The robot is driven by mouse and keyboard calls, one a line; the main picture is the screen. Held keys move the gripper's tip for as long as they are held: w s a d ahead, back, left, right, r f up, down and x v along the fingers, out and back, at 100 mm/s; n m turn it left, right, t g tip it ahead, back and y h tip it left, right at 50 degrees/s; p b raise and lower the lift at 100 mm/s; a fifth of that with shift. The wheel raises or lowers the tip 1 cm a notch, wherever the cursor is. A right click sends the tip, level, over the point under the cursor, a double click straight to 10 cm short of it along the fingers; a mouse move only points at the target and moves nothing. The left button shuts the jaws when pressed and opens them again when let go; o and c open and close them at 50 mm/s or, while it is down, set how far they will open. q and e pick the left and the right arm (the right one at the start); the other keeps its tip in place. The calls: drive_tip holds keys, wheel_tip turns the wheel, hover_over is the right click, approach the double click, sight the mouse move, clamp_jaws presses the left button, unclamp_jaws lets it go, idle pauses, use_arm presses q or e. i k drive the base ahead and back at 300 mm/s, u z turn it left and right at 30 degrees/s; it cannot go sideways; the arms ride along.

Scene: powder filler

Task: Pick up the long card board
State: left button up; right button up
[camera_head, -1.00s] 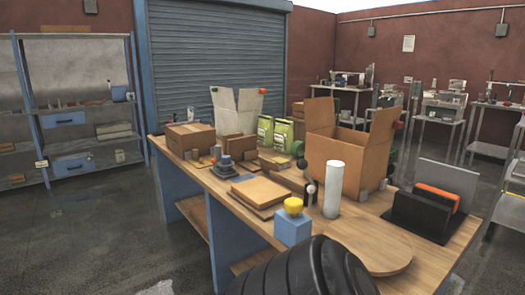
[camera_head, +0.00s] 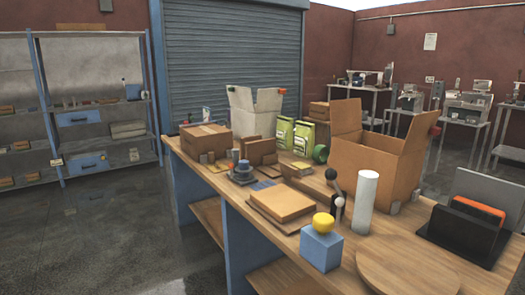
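Several flat or boxy cardboard pieces lie on the wooden workbench (camera_head: 378,232). A flat tan cardboard stack (camera_head: 283,202) lies near the bench's left edge. Smaller cardboard pieces (camera_head: 262,150) stand upright behind it, and a low brown piece (camera_head: 297,169) lies beside them. I cannot tell which of these is the long card board. Neither of my grippers is in view.
A large open cardboard box (camera_head: 372,160) stands on the bench behind a white cylinder (camera_head: 367,205). A blue cube with a yellow top (camera_head: 321,248) stands near the front edge. A round wooden board (camera_head: 407,268) lies at front right. Floor left of the bench is clear.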

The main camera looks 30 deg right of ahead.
sight(254, 150)
drive_tip(key=i, duration=2.75)
drive_tip(key=z, duration=1.15)
